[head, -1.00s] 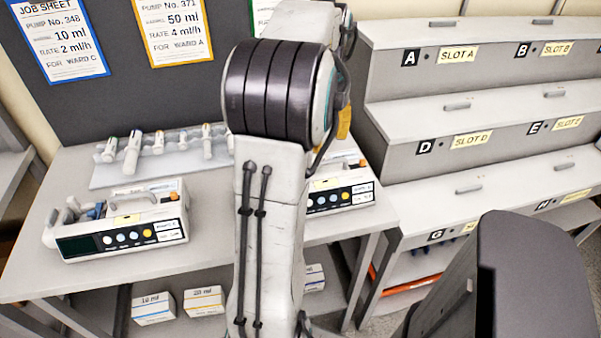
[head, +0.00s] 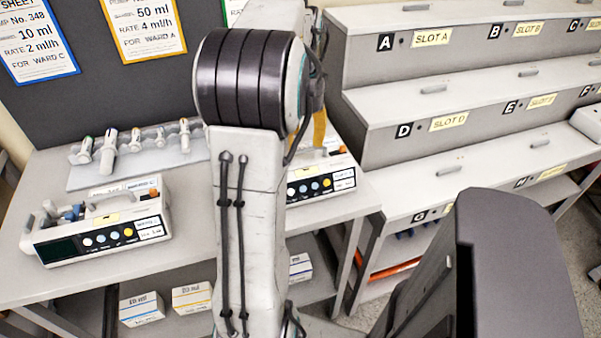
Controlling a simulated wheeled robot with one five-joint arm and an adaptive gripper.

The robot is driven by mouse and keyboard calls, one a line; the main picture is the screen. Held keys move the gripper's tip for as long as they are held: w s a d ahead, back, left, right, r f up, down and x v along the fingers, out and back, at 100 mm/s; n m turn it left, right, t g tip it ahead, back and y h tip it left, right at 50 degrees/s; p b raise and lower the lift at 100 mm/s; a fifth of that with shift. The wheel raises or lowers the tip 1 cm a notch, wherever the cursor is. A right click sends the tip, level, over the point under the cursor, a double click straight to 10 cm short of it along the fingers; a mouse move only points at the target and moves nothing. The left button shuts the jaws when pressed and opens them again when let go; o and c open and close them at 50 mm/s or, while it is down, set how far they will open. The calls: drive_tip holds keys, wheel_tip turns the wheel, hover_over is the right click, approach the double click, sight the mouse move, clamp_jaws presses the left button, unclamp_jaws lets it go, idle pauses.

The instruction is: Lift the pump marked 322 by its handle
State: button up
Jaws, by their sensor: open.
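Two white pumps stand on the grey bench. The left pump (head: 95,235) shows whole, with a handle on top, a dark screen and a row of coloured buttons. The right pump (head: 325,180) is partly hidden behind my arm; its buttons and white labels show. I cannot read a number on either pump, so I cannot tell which is 322. My arm stands upright in front of the bench, between the pumps. My gripper is not visible; the arm hides what lies behind it.
A pale rack (head: 135,155) with several syringes lies behind the left pump. Job sheets hang on the dark board (head: 100,100). A stepped shelf (head: 430,160) with lettered slots stands right. A white object (head: 588,122) sits at its right edge. Small boxes (head: 192,298) lie under the bench.

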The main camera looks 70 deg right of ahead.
sight(301, 151)
drive_tip(key=shift+f, duration=2.2)
drive_tip(key=shift+c, duration=0.2)
clamp_jaws()
drive_tip(key=shift+d+r, duration=0.1)
